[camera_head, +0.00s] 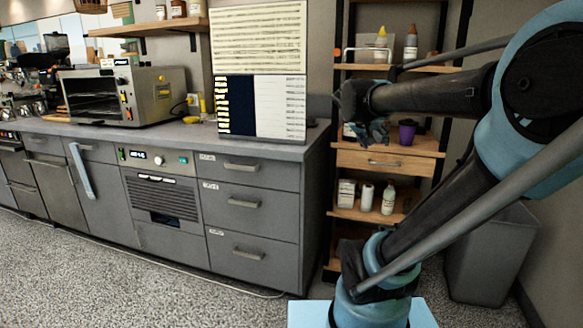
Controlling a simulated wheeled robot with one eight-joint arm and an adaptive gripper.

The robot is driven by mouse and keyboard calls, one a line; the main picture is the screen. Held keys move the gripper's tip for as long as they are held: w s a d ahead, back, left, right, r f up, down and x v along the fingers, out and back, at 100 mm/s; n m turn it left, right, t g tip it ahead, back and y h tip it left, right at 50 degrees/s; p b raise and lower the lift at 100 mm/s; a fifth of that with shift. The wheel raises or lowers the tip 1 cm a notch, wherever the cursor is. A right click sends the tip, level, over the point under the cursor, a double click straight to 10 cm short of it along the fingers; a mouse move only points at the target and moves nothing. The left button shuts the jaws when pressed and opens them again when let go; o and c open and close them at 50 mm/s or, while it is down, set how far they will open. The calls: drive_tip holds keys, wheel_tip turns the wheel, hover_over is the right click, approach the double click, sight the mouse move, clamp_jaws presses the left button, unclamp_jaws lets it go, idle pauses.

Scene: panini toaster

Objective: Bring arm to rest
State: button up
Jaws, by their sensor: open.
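My arm fills the right side of the head view, standing on its light blue base and bent at the elbow near the right edge. Its upper link reaches back left, in front of the shelf unit. My gripper (372,133) hangs down at the end of that link, in front of the wooden shelf. It is open, and I see nothing held in it. The fingers are small and dark here. The panini toaster (133,94) stands on the counter at the left, well away from my gripper, with its front open.
A grey counter (185,137) with drawers runs along the wall. A shelf unit (388,160) with bottles and a purple cup (407,133) stands behind my arm. A grey bin (490,255) stands at the right. The speckled floor in front is clear.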

drive_tip(key=s+a+f+n+g+y, duration=0.1)
drive_tip(key=s+a+f+g+y, duration=0.2)
drive_tip(key=s+f, duration=0.8)
drive_tip(key=s+a+f+n+g+y, duration=0.2)
drive_tip(key=s+a+f, duration=0.3)
drive_tip(key=s+f, duration=0.6)
wheel_tip(320, 180, down, 2)
drive_tip(key=shift+s+a+f+n+g+y, duration=0.1)
drive_tip(key=shift+s+a+n+g+y, duration=0.25)
drive_tip(key=shift+y, duration=0.45)
drive_tip(key=shift+w, duration=0.2)
drive_tip(key=shift+w+f, duration=0.2)
drive_tip(key=shift+w, duration=0.15)
